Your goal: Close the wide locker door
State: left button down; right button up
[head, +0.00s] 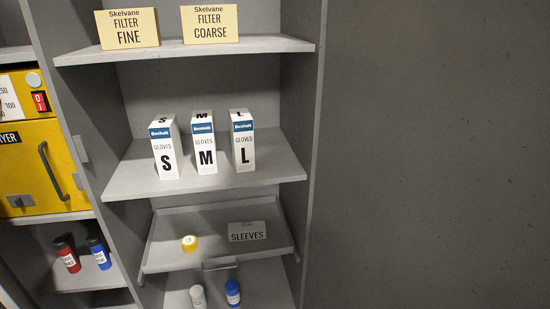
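The grey locker (318,130) stands with its front open, and its shelves and contents are in plain sight. I cannot make out a wide door for certain. A plain grey surface (430,150) fills the right side of the head view; I cannot tell if it is a wall or a door panel. A small grey metal piece (81,149) sits on the upright at the locker's left edge. Neither of my grippers is in view.
Shelves hold filter boxes (130,30), glove boxes (204,145), and a tilted tray (205,262) with a yellow roll (189,243) and a sleeves pack (247,235). Bottles (233,292) stand below. Left are a yellow handled unit (30,165) and red and blue bottles (67,254).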

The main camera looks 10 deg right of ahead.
aim_at(432, 188)
jog(key=k+j, duration=0.2)
jog(key=k, duration=0.15)
jog(key=k+j, duration=0.25)
jog(key=k+l+u, duration=0.15)
jog(key=k+l, duration=0.45)
jog(key=k+l+u, duration=0.15)
jog(key=k+l, duration=0.4)
jog(key=k, duration=0.3)
jog(key=l+u, duration=0.15)
jog(key=l, duration=1.95)
